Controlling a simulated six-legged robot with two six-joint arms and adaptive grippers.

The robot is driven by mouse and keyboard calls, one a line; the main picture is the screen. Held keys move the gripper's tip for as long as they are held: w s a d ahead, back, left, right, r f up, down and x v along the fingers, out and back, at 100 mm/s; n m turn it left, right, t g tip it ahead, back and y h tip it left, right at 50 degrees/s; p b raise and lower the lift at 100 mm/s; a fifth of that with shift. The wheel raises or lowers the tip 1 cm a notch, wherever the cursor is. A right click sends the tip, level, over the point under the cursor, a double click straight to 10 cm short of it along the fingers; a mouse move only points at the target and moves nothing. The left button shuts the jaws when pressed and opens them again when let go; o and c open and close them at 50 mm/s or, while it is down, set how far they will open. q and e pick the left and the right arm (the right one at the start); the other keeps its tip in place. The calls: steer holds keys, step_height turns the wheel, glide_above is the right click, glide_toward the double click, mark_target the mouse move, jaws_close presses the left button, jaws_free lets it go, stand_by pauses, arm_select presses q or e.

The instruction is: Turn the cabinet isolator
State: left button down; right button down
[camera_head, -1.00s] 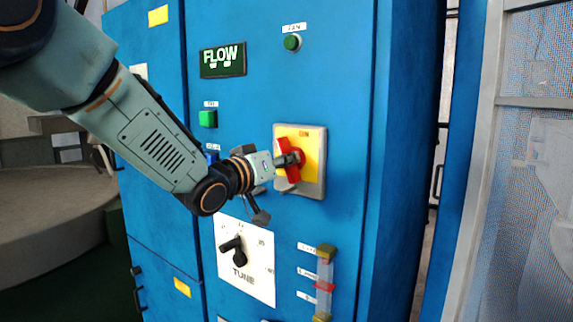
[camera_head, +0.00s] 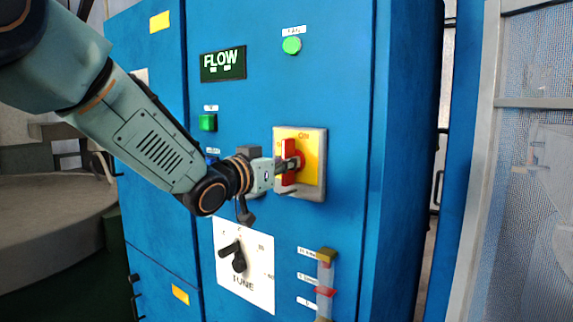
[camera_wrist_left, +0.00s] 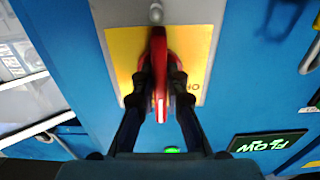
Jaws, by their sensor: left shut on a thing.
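The cabinet isolator is a red handle (camera_head: 289,166) on a yellow plate (camera_head: 312,163) in a grey frame, on the front of the blue cabinet (camera_head: 345,90). The handle stands upright in the head view, with "ON" printed above it. My left gripper (camera_head: 284,166) is shut on the red handle. In the left wrist view the two fingers (camera_wrist_left: 161,85) sit on either side of the red handle (camera_wrist_left: 159,50), over the yellow plate (camera_wrist_left: 190,45). My right gripper is in neither view.
A lit FLOW sign (camera_head: 222,63), a lit green FAN button (camera_head: 291,45) and another green button (camera_head: 208,122) surround the isolator. A TUNE dial (camera_head: 238,258) is below left, and a slider scale (camera_head: 325,280) below right. A mesh panel (camera_head: 530,160) stands at the right.

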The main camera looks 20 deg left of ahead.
arm_select(q)
steer(key=c, duration=1.4)
jaws_free()
steer(key=v, duration=0.7)
steer(key=shift+s+a, duration=0.1)
steer(key=shift+s, duration=0.15)
steer(key=shift+w, duration=0.1)
